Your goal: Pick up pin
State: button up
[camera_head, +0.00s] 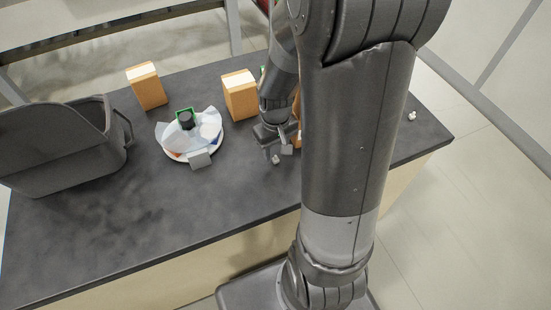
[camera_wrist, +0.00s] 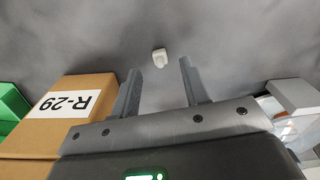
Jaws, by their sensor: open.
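A small whitish pin (camera_wrist: 159,58) lies on the dark tabletop in the wrist view, just beyond and between my fingertips. It also shows in the head view (camera_head: 276,160) as a small pale piece beside the fingers. My gripper (camera_wrist: 160,72) is open and empty, with one finger to each side of the pin's line and not touching it. In the head view my gripper (camera_head: 277,152) is low over the table, partly behind my arm. Another small white piece (camera_head: 412,115), perhaps a second pin, lies at the table's right side.
A cardboard box labelled R-29 (camera_wrist: 75,105) stands close left of my gripper in the wrist view. Other boxes (camera_head: 148,86) (camera_head: 239,95), a round white carousel (camera_head: 180,155) and a grey bin (camera_head: 60,150) stand on the dark table (camera_head: 200,220). The table's front is clear.

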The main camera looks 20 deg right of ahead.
aim_at(276, 156)
jog(key=shift+f, duration=1.6)
jog(key=shift+c, duration=0.3)
grip_shut()
